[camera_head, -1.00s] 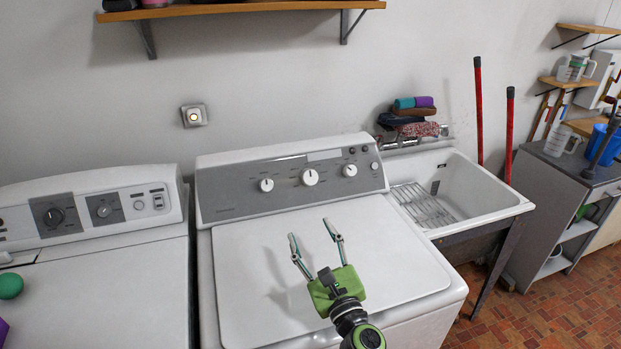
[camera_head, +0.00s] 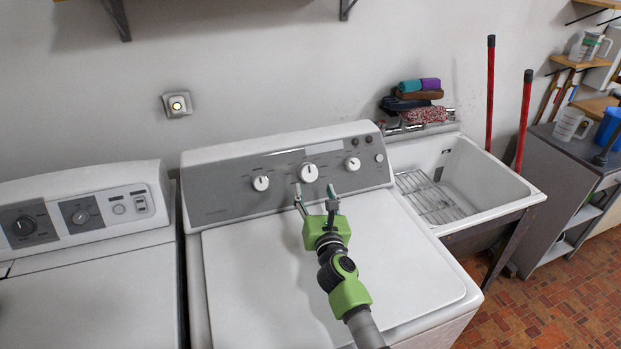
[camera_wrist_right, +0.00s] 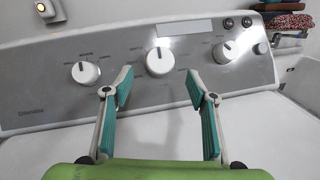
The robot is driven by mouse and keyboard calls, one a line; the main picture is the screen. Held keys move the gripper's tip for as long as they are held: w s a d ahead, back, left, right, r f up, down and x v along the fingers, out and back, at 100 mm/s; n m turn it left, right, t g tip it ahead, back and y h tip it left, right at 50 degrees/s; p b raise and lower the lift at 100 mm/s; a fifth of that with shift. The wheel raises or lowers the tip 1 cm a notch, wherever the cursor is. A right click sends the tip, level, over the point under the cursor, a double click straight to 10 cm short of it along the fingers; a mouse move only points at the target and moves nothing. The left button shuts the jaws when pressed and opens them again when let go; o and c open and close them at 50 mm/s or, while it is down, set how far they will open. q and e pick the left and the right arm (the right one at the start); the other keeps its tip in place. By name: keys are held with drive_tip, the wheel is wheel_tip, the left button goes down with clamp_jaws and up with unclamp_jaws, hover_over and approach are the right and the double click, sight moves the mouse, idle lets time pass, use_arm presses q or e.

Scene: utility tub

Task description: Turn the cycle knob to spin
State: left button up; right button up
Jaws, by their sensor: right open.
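The washer's grey control panel (camera_head: 230,190) carries three white knobs in a row. My left gripper is out of view.
A second white machine (camera_head: 90,250) with its own knobs stands at left. A white utility tub (camera_head: 480,180) with a wire rack adjoins the washer at right; folded cloths (camera_head: 415,90) sit behind it. The washer lid (camera_head: 250,270) is bare.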

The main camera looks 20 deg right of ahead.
sight(310, 174)
drive_tip(key=w, duration=0.2)
drive_tip(key=w+b, duration=0.1)
drive_tip(key=w, duration=0.3)
drive_tip(key=shift+w+d+f, duration=0.1)
drive_tip(key=shift+w+d, duration=0.05)
drive_tip(key=shift+d, duration=0.25)
drive_tip(key=shift+w, duration=0.2)
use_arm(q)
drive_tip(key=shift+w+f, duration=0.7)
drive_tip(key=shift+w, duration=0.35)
use_arm(e)
drive_tip(key=c, duration=1.1)
